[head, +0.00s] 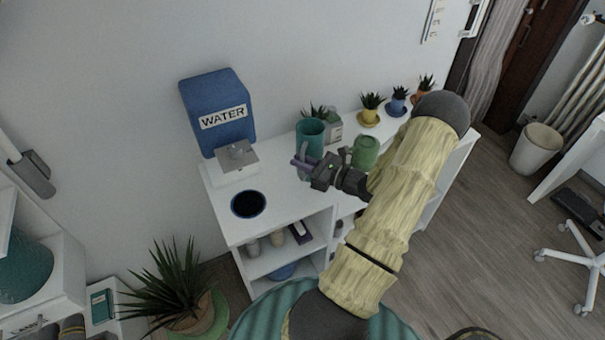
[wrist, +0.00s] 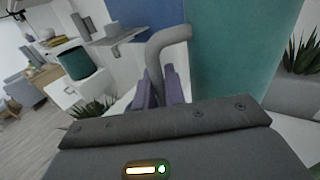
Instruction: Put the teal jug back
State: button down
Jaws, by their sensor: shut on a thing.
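The teal jug (head: 313,130) is upright at the white shelf desk (head: 285,205), right of the blue water dispenser (head: 218,105). Its teal wall fills the right of the wrist view (wrist: 240,55). Its grey curved handle (wrist: 166,42) stands between my purple fingers. My gripper (head: 303,164) is shut on this handle, and the fingers also show in the wrist view (wrist: 157,88). I cannot tell whether the jug's base touches the desk top, as the gripper and fingers partly cover it.
A green mug (head: 365,152) stands close right of my gripper. Small potted plants (head: 370,108) line the desk's back right. A round dark opening (head: 248,204) lies in the desk's front left top, before the dispenser's grey spout (head: 237,156). A large plant (head: 172,285) stands below, left.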

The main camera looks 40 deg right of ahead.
aim_at(302, 178)
jog(key=shift+f, duration=0.45)
jog(key=shift+f, duration=2.15)
jog(key=c, duration=1.5)
grip_release()
jog(key=shift+o, duration=0.2)
jog(key=b+v, duration=0.2)
jog(key=v, duration=1)
jog(key=shift+s, duration=0.1)
